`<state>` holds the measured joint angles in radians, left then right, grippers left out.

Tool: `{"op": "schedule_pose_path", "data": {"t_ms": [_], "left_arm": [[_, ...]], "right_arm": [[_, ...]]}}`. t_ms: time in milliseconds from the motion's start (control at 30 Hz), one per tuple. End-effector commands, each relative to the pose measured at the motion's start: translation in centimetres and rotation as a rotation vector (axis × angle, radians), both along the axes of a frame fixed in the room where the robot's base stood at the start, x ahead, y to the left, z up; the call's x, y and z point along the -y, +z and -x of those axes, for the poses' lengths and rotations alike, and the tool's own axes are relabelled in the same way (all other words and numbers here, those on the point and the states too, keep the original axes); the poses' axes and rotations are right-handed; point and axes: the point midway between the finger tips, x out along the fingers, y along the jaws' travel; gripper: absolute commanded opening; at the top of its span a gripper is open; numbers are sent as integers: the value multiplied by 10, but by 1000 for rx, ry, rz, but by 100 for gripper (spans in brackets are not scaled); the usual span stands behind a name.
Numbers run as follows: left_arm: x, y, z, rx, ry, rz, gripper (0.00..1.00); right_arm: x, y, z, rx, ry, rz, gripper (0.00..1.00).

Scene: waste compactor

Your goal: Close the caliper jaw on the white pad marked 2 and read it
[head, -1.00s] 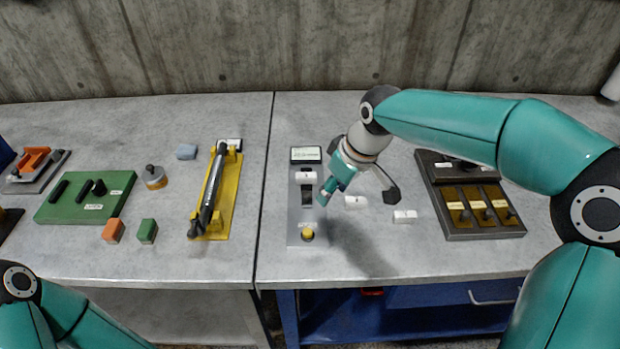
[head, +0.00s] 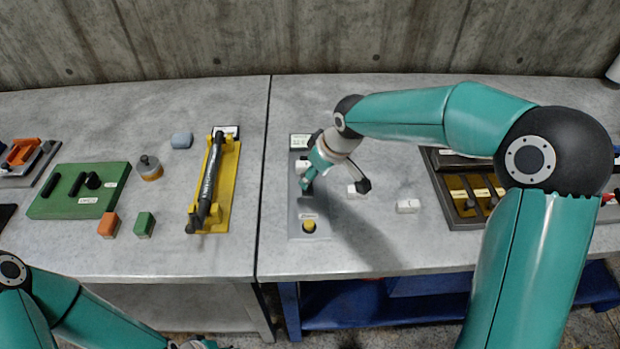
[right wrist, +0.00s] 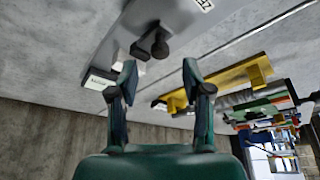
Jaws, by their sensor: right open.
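The grey caliper plate (head: 292,205) lies on the bench with a lit display (head: 300,141) at its far end and a yellow button (head: 309,226) at its near end. A white pad (head: 301,165) sits on the plate below the display, partly covered by my gripper; its mark is unreadable. My right gripper (head: 306,182) is over the plate, hiding the dark sliding jaw. In the right wrist view its fingers (right wrist: 157,84) are spread and empty, with a dark knob (right wrist: 160,44) beyond them. My left gripper (head: 200,344) barely shows at the bottom edge.
A yellow fixture with a black bar (head: 228,190) stands left. A dark tray (head: 464,222) stands right, partly behind my arm.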

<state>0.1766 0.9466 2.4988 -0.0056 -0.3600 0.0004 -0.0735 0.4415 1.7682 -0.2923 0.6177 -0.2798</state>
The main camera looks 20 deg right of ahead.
Motion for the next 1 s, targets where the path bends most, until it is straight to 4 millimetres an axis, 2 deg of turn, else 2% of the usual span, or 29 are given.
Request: {"op": "schedule_pose_path", "data": {"t_ms": [100, 300, 633, 667, 933, 1000], "left_arm": [[0, 4, 0, 0, 0, 0, 40], [0, 6, 0, 0, 0, 0, 40], [0, 6, 0, 0, 0, 0, 40], [0, 6, 0, 0, 0, 0, 40], [0, 6, 0, 0, 0, 0, 40], [0, 6, 0, 0, 0, 0, 40]], "right_arm": [[-3, -19, -6, -5, 0, 0, 49], [-7, -36, -13, -2, -1, -1, 49], [-7, -39, -14, 0, -2, -1, 49], [-7, -39, -14, 0, -2, -1, 46], [-7, -39, -13, 0, -1, 0, 1], [-7, -39, -14, 0, -1, 0, 0]]}}
